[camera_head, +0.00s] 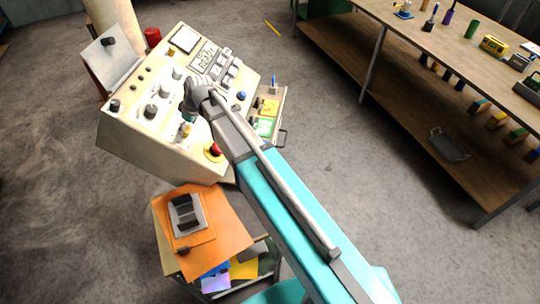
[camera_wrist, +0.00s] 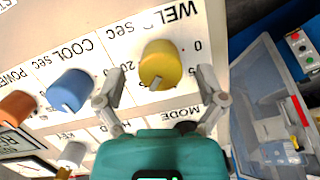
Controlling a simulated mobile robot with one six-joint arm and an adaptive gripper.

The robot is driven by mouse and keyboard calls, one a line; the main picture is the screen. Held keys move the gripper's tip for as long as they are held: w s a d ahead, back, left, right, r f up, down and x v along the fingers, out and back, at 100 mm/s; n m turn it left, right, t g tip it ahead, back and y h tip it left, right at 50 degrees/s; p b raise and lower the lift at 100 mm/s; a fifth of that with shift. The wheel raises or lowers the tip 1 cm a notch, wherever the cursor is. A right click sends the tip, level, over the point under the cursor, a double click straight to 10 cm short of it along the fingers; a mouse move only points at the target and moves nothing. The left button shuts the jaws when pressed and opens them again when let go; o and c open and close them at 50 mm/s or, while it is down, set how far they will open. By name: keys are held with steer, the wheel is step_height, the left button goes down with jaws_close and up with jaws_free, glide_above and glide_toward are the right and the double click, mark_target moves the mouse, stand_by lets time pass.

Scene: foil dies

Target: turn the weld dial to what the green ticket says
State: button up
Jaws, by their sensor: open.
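The weld dial (camera_wrist: 158,62) is a yellow knob under a cut-off "WEL… sec" label in the wrist view. Its pale pointer mark faces down, towards my wrist. Numbers sit around it, some partly hidden. My gripper (camera_wrist: 160,78) is open, with one finger to each side of the dial's lower part; I cannot tell whether they touch it. In the head view my arm reaches over the sloped control panel (camera_head: 128,122). A green ticket (camera_head: 263,126) lies on a side shelf at the panel's right, below a yellow-orange ticket (camera_head: 269,105); its writing is too small to read.
A blue knob (camera_wrist: 70,90) and an orange knob (camera_wrist: 16,108) stand left of the dial. A clear-lidded box (camera_wrist: 272,100) is at the right. A red stop button (camera_head: 213,150) sits near my arm. A cart with an orange folder (camera_head: 225,210) stands in front.

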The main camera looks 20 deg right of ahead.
steer(key=shift+p+v, duration=5.4)
steer(key=shift+v, duration=0.95)
steer(key=s+d+f+m+h+b, duration=0.2)
steer(key=s+d+f+m+b, duration=0.2)
steer(key=s+d+f+b, duration=0.3)
steer(key=s+d+f+m+g+h+b, duration=0.1)
steer(key=s+d+f+m+b, duration=0.4)
steer(key=d+f, duration=0.5)
steer(key=shift+s+d+g+h+b, duration=0.3)
steer(key=shift+s+d+h+b, duration=0.4)
steer(key=shift+s+d+b, duration=0.7)
steer(key=shift+w+d+f+b, duration=0.1)
steer(key=shift+w+b, duration=0.15)
steer(key=shift+b, duration=0.15)
steer(key=shift+s+d+f+m+b, duration=0.5)
steer(key=shift+s+d, duration=0.05)
steer(key=shift+d, duration=0.05)
